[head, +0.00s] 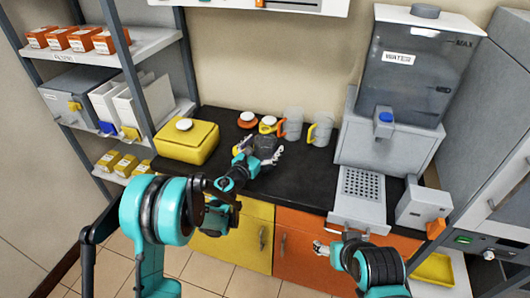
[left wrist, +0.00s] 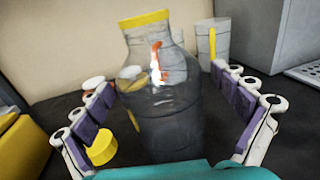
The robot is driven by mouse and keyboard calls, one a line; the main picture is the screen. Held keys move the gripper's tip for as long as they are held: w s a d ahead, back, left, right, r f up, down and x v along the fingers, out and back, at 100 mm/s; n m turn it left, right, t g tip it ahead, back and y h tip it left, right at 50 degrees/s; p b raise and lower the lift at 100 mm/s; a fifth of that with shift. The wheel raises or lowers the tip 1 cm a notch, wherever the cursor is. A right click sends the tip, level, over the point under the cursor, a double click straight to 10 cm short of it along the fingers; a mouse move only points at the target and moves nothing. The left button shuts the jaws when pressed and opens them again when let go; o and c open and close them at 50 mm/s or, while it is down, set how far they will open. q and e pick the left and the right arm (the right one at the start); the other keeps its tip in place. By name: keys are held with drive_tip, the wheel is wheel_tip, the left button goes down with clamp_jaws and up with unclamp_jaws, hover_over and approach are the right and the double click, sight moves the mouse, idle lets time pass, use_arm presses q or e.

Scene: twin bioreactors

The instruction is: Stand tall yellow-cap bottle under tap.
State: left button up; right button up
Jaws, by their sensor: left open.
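A clear bottle with a yellow band at its top stands upright on the dark counter in the left wrist view (left wrist: 160,100). In the head view it is a dark, see-through shape (head: 266,144) at my left gripper. My left gripper (head: 259,156) is open, with its fingers (left wrist: 165,115) on either side of the bottle; a gap shows on both sides. The blue tap (head: 385,117) is on the front of the water dispenser (head: 415,75), above a perforated drip tray (head: 345,206). My right gripper (head: 322,248) is low in front of the orange cabinet; its opening is unclear.
A yellow round piece (left wrist: 102,149) sits left of the bottle. Jugs with an orange handle (head: 293,122) and a yellow handle (head: 323,130) stand behind. A yellow box (head: 187,146) is at the left. A grey device (head: 420,204) stands right of the tray. Counter between bottle and tray is clear.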

use_arm(q)
drive_tip(key=c, duration=1.7)
